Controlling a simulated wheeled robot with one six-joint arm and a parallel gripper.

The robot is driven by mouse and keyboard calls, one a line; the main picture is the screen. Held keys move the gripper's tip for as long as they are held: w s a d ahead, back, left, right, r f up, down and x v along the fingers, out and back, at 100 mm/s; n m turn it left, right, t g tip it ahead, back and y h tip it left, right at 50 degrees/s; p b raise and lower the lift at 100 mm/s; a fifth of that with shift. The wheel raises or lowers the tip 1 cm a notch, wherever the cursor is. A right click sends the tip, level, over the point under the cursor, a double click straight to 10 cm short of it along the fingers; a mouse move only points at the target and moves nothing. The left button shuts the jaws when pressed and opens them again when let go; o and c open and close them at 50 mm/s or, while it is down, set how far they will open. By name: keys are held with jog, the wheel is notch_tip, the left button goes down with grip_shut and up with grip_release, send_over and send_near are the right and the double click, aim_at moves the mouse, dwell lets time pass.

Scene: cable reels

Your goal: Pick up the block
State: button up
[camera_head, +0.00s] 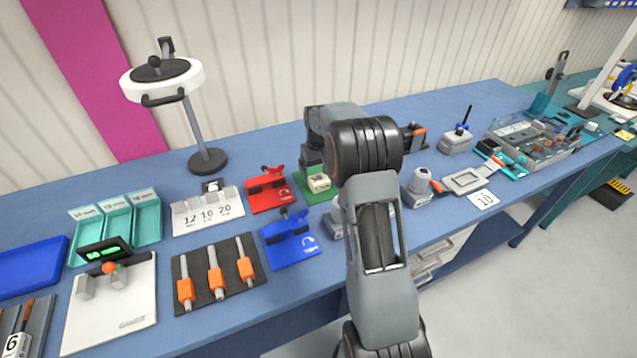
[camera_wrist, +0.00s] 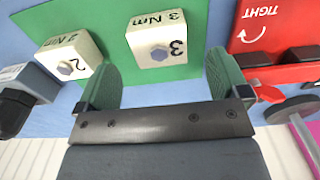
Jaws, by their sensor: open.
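Two cream blocks lie on a green mat (camera_wrist: 110,30); the mat also shows in the head view (camera_head: 304,187). The block marked "3 Nm" (camera_wrist: 155,46), with a grey hex piece in its face, is near the middle of the wrist view. The block marked "2 Nm" (camera_wrist: 70,62) is to its left. One cream block (camera_head: 318,183) shows in the head view; my arm hides part of the mat there. My gripper (camera_wrist: 164,72) is open and empty. Its green-padded fingers appear either side of the 3 Nm block, with gaps on both sides.
A red fixture marked "TIGHT" (camera_wrist: 275,35) is close to the right finger in the wrist view; it also shows in the head view (camera_head: 268,192). A blue fixture (camera_head: 290,241) sits in front. A round white lamp (camera_head: 162,80) stands behind left. Bare blue table lies behind the mat.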

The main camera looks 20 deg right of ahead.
aim_at(319, 178)
jog(key=shift+f+p, duration=0.5)
jog(key=shift+f, duration=1.8)
jog(key=c, duration=1.1)
